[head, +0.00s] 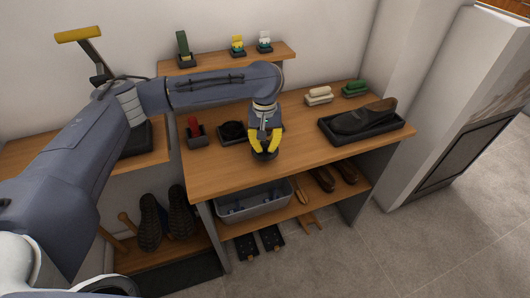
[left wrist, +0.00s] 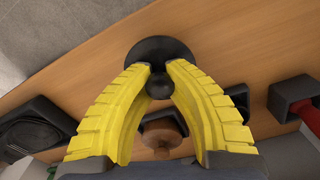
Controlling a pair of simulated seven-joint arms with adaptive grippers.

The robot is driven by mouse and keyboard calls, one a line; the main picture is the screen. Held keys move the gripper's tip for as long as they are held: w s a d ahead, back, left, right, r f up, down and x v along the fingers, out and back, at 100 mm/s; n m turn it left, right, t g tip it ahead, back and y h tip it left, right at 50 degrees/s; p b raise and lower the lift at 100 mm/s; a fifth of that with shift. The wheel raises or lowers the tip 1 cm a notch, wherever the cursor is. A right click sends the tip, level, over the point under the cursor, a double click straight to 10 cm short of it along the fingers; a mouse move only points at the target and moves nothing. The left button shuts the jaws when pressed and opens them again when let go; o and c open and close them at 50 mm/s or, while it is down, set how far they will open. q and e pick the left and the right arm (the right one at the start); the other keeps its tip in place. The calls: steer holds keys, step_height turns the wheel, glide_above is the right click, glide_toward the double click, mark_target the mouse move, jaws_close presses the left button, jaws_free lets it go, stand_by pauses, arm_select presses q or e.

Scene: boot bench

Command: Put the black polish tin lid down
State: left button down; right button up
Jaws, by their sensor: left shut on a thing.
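My left gripper (head: 265,149) has yellow fingers and hangs over the front part of the bench top. It is shut on the knob of the black polish tin lid (head: 264,156). In the left wrist view the lid (left wrist: 158,50) is a dark round disc beyond the fingertips (left wrist: 160,78), with its knob between them. The lid is at or just above the wood; I cannot tell if it touches. My right gripper is not in view.
A black tray (head: 232,140) and a red item (head: 194,126) in a dark holder stand to the left. A dark shoe (head: 362,117) lies in a tray at right. Brushes (head: 319,96) stand at the back. The bench top (head: 215,175) is bare at front left.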

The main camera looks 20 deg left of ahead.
mark_target(265, 151)
arm_select(q)
steer(key=shift+f, duration=1.8)
steer(key=shift+f, duration=0.15)
steer(key=c, duration=1.4)
jaws_free()
step_height(265, 151, up, 12)
steer(key=shift+r, duration=0.2)
